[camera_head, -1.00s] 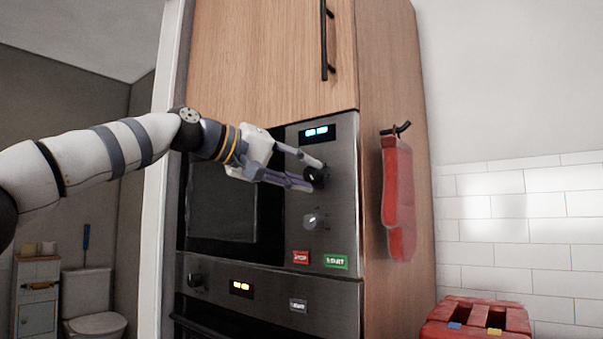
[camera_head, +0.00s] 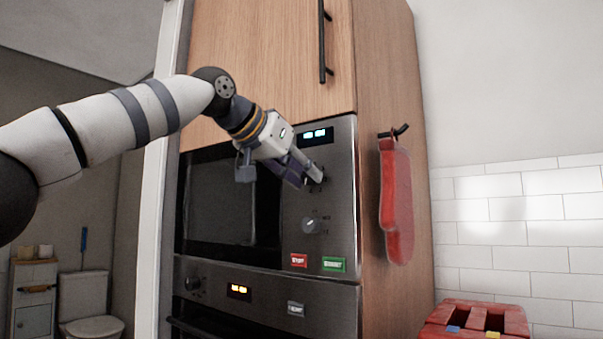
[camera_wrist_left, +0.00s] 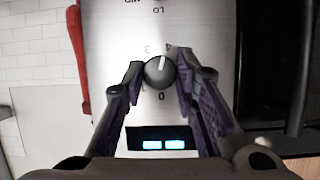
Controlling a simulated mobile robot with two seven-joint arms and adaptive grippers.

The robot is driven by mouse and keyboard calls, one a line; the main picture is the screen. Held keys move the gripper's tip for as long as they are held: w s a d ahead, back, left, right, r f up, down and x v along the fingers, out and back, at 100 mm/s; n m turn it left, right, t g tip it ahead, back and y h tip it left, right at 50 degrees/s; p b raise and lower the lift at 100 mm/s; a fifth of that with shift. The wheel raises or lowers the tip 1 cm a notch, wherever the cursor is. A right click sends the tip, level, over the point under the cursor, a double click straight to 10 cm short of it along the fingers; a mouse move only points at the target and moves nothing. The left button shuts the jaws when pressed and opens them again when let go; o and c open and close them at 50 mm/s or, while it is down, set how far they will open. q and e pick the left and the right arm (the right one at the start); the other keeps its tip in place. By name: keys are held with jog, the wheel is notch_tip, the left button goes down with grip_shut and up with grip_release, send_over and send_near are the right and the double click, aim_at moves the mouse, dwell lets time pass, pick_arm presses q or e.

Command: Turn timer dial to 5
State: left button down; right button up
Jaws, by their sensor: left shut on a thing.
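The timer dial (camera_wrist_left: 159,73) is a dark round knob with a white pointer line, on the microwave's steel panel. In the left wrist view, which shows the panel upside down, its pointer aims up, between the printed 3 and 4. My left gripper (camera_head: 309,180) is shut on this dial, with a purple-padded finger on each side of it; the fingers also show in the left wrist view (camera_wrist_left: 159,78). In the head view the fingers hide most of the dial. My right gripper is not in view.
A lit display (camera_head: 316,134) sits above the dial. A second knob (camera_head: 311,226), a red stop button (camera_head: 299,260) and a green start button (camera_head: 334,264) are below. A red oven mitt (camera_head: 396,200) hangs on the cabinet side. An oven (camera_head: 265,310) is underneath.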

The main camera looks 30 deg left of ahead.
pick_arm(q)
jog(key=m+y, duration=0.1)
jog(key=m, duration=0.1)
jog(key=m+y, duration=0.1)
jog(key=shift+d+f+m+y, duration=0.2)
jog(key=shift+m+y, duration=0.2)
jog(key=m+t+y, duration=0.1)
jog(key=m+y, duration=0.1)
jog(key=m, duration=0.1)
jog(key=shift+d+f+m, duration=0.1)
jog(key=shift+m, duration=0.2)
dwell(0.5)
jog(key=c, duration=1.3)
grip_release()
jog(key=v, duration=1.2)
jog(key=shift+f, duration=0.15)
